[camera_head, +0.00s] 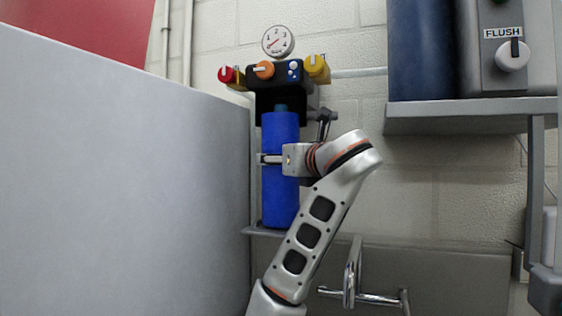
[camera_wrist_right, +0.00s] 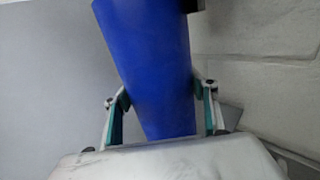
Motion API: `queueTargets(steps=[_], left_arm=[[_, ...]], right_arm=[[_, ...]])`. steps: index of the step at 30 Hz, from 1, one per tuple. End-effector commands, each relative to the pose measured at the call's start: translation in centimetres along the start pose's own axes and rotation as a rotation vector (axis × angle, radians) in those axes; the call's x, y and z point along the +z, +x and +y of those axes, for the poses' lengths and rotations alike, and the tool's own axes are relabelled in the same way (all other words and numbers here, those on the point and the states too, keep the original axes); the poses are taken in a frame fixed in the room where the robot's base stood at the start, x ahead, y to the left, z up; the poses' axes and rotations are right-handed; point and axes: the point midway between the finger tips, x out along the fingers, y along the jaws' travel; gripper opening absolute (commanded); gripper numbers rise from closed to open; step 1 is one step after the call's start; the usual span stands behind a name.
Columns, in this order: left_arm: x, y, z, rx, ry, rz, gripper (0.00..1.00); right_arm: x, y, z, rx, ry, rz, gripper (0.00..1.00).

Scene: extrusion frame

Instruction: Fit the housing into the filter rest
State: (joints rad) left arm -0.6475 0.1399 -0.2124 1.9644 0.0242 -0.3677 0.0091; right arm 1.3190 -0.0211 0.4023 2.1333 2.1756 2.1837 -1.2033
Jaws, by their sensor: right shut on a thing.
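The housing is a blue cylinder (camera_head: 280,195) standing upright near the wall in the head view, its top just under a black filter head (camera_head: 268,103). Its lower end is at a small grey shelf-like rest (camera_head: 264,232); whether it touches the rest is hard to tell. My right gripper (camera_head: 271,159) is shut around the middle of the housing from the right side. In the right wrist view the blue housing (camera_wrist_right: 150,60) runs between the two fingers (camera_wrist_right: 160,112), which press on both its sides. My left gripper is not in view.
A large grey panel (camera_head: 120,180) fills the left side. A pressure gauge (camera_head: 278,41) and red, orange and yellow knobs sit above the filter head. A grey shelf (camera_head: 470,115) with a dark blue cylinder (camera_head: 422,50) is at right. A chrome handle (camera_head: 352,275) is below.

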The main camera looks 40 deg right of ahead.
Motion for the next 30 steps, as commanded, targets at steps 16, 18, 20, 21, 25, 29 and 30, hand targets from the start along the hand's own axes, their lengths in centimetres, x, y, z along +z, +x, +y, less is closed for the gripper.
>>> queueTargets(steps=[16, 18, 20, 21, 25, 29, 30], left_arm=[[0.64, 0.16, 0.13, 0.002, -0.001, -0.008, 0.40], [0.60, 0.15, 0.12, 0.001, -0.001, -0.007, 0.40], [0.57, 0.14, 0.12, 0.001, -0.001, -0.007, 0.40], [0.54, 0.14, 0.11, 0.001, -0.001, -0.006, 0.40], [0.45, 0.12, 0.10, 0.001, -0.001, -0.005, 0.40], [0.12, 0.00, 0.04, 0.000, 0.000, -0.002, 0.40], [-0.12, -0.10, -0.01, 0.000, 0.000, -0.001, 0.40]], right_arm=[[-0.62, -0.02, 0.01, 0.000, -0.001, 0.000, 0.68], [-0.58, -0.03, 0.01, 0.000, 0.000, 0.000, 0.74], [-0.58, -0.03, 0.01, 0.000, -0.001, 0.000, 0.74], [-0.57, -0.03, 0.01, 0.000, 0.000, 0.000, 0.74], [-0.58, -0.03, 0.01, 0.000, 0.000, 0.000, 0.74], [-0.26, -0.05, 0.01, 0.000, 0.000, 0.000, 0.74], [0.00, -0.06, 0.02, 0.000, 0.000, -0.001, 0.74]])
